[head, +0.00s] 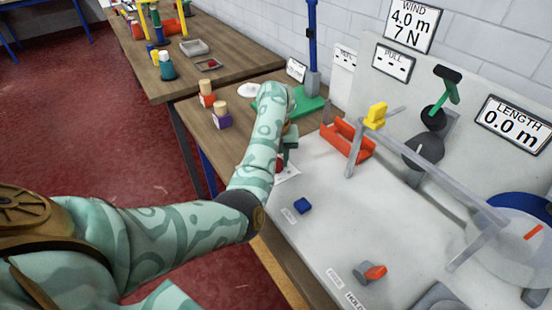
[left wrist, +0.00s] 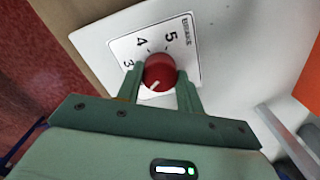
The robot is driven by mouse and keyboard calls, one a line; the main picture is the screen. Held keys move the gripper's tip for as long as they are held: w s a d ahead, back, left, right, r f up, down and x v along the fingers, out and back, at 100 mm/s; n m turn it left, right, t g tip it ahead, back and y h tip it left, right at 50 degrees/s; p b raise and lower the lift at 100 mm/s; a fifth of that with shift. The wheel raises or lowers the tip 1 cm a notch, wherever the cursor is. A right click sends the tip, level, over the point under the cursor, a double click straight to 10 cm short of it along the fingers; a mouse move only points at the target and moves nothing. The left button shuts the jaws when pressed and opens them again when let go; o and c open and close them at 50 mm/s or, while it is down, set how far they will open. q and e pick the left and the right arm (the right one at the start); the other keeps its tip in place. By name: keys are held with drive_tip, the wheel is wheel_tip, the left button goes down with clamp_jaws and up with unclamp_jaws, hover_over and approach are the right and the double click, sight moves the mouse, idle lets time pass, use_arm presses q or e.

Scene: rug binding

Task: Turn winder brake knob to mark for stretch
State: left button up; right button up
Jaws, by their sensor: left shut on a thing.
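The red brake knob (left wrist: 158,67) sits on a white dial plate (left wrist: 190,66) with the numbers 3, 4 and 5 showing. A short white line on the knob points down and left in the left wrist view, away from those numbers. Any other numbers are hidden by my fingers. My left gripper (left wrist: 160,77) is shut on the knob, one finger on each side. In the head view my left gripper (head: 288,148) reaches down to the bench, and only a little of the knob (head: 279,165) shows beside it. My right gripper is not in view.
An orange tray (head: 346,139) and a yellow piece (head: 376,115) stand behind. Spools (head: 221,116) sit on the wooden table.

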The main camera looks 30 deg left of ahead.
use_arm(q)
drive_tip(key=n, duration=0.3)
drive_tip(key=shift+d+f+b, duration=0.1)
drive_tip(key=shift+b, duration=0.3)
drive_tip(key=n+b, duration=0.1)
drive_tip(key=n, duration=0.3)
drive_tip(key=shift+n, duration=0.3)
drive_tip(key=shift+n+b, duration=0.3)
drive_tip(key=o, duration=1)
wheel_tip(320, 180, up, 16)
drive_tip(key=p, duration=0.6)
drive_tip(key=shift+r+p, duration=0.25)
drive_tip(key=shift+p, duration=0.1)
